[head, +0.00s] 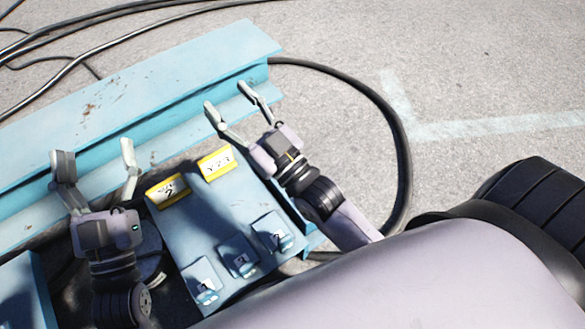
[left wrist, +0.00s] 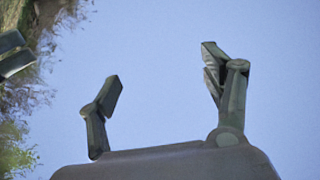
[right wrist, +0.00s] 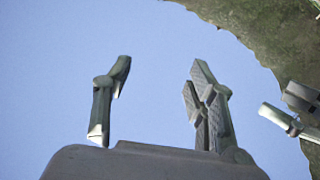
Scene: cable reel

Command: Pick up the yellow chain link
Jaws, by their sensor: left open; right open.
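I cannot make out a yellow chain link in any view. The only yellow things are two yellow plates with dark markings, a left one (head: 167,190) and a right one (head: 216,163), at the top edge of a blue panel (head: 215,232) in the head view. My left gripper (head: 95,157) is open and empty, left of the panel and over the blue beam. My right gripper (head: 228,98) is open and empty, above and right of the yellow plates. The wrist views show the spread fingers of the left (left wrist: 160,75) and right gripper (right wrist: 160,75) against sky.
A long blue beam (head: 150,82) runs across the left and behind the grippers. The panel carries several small blue switch-like parts (head: 238,259). A thick black cable (head: 396,130) curves on the right. Thin dark cables (head: 75,32) lie top left. Grey pavement (head: 470,60) is open at upper right.

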